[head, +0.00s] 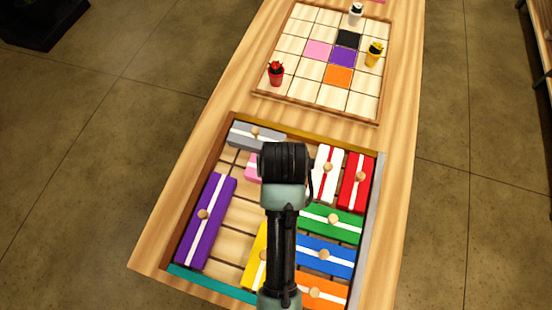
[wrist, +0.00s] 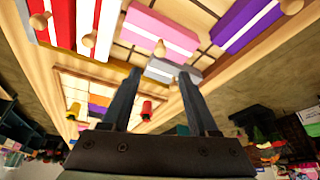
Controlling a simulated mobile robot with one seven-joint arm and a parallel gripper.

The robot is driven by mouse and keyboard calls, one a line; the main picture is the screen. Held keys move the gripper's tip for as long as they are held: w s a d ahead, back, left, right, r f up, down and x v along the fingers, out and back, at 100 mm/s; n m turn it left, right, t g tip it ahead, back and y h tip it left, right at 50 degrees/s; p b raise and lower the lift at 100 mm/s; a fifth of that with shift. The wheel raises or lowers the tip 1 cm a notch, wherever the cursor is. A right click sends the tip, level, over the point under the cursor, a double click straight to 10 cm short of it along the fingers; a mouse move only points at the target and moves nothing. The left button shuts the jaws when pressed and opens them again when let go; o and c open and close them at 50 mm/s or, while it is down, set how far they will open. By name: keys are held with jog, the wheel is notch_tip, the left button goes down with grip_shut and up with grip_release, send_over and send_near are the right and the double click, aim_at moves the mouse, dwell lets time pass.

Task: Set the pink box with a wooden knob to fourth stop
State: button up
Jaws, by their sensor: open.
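The pink box (head: 251,168) has a white stripe and lies in the sliding-block tray, just in front of the grey box; my arm hides its right part in the head view. In the wrist view the pink box (wrist: 150,28) shows at the top middle with its round wooden knob (wrist: 160,48). My gripper (wrist: 159,73) is open and empty, its two fingers apart. In that view its tips appear below the knob and over the grey box (wrist: 160,73); I see no contact with the knob. The head view hides my fingers behind my arm.
The tray's left side holds a purple box (head: 206,221); its right side holds white (head: 328,176), red (head: 356,182), green (head: 330,222), blue (head: 325,256) and orange boxes. A yellow box (head: 255,258) is partly hidden. Bare slats (head: 239,218) lie between purple and yellow. A grid board with potted plants stands behind.

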jog(key=p+x, duration=0.1)
jog(key=x, duration=1)
grip_shut()
dwell(1.3)
